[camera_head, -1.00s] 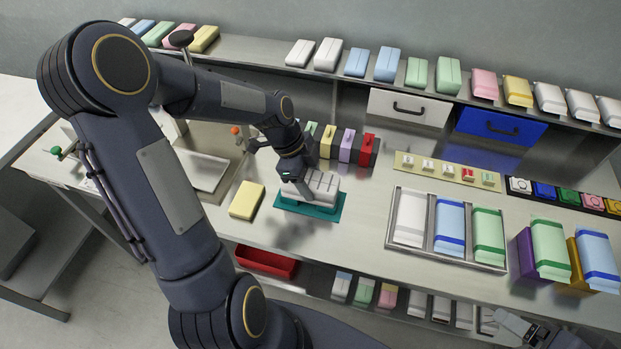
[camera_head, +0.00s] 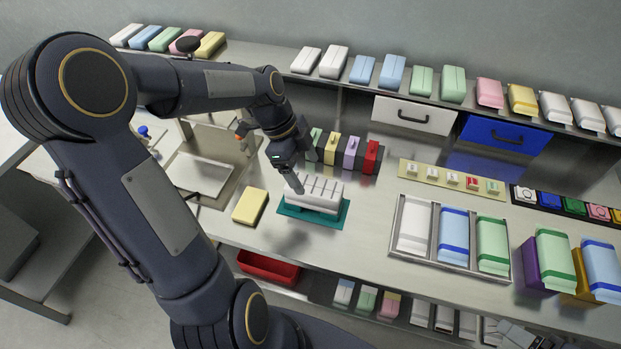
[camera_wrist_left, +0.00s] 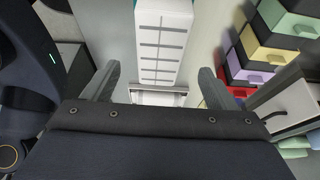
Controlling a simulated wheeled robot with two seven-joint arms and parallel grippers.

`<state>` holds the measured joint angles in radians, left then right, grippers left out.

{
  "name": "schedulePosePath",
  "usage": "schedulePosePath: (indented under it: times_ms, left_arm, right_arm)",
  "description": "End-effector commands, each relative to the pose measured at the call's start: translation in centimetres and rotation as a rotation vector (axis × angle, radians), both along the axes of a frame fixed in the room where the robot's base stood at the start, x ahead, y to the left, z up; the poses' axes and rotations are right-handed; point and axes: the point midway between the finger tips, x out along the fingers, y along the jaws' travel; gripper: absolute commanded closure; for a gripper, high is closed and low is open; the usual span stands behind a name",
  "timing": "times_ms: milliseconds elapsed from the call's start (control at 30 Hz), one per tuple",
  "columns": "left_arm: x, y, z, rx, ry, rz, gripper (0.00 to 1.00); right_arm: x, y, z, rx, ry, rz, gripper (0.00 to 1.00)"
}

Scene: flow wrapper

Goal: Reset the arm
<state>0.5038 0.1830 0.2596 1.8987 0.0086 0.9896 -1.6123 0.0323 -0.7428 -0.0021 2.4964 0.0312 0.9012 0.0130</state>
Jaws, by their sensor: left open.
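My left gripper (camera_head: 296,184) is open and empty, above the left rear end of a white segmented block (camera_head: 318,192). The block lies on a teal mat (camera_head: 330,215) on the bench. In the left wrist view my open left gripper (camera_wrist_left: 157,82) has its fingers spread wide, with the white block (camera_wrist_left: 162,45) lying beyond and between them, apart from them. My right gripper (camera_head: 510,335) shows only partly at the bottom right edge; its jaws cannot be made out.
A yellow block (camera_head: 250,205) lies left of the mat. Several coloured boxes (camera_head: 350,152) stand behind it. A metal tray (camera_head: 400,252) with wrapped packs lies to the right. A loaded shelf (camera_head: 440,98) runs along the back. Bench between mat and tray is clear.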

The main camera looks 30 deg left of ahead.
Motion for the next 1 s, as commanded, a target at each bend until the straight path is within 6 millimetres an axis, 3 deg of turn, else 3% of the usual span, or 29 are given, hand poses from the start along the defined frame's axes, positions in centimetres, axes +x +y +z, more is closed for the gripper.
schedulePosePath:
  times_ms: [167,733,867,1000]
  left_arm:
    - [-0.1,0.5,1.1,-0.001,0.0,0.001,0.21]
    - [-0.5,0.3,1.6,0.005,0.002,0.026,0.21]
    - [-2.6,-0.7,3.5,0.021,0.019,0.197,0.21]
    - [-7.0,-2.6,6.0,-0.004,0.042,0.552,0.21]
  right_arm:
    - [0.0,0.0,0.0,0.0,0.0,0.0,0.21]
    - [0.0,0.0,0.0,0.0,0.0,0.0,0.21]
    - [0.0,0.0,0.0,0.0,0.0,0.0,0.21]
    - [0.0,0.0,0.0,0.0,0.0,0.0,0.21]
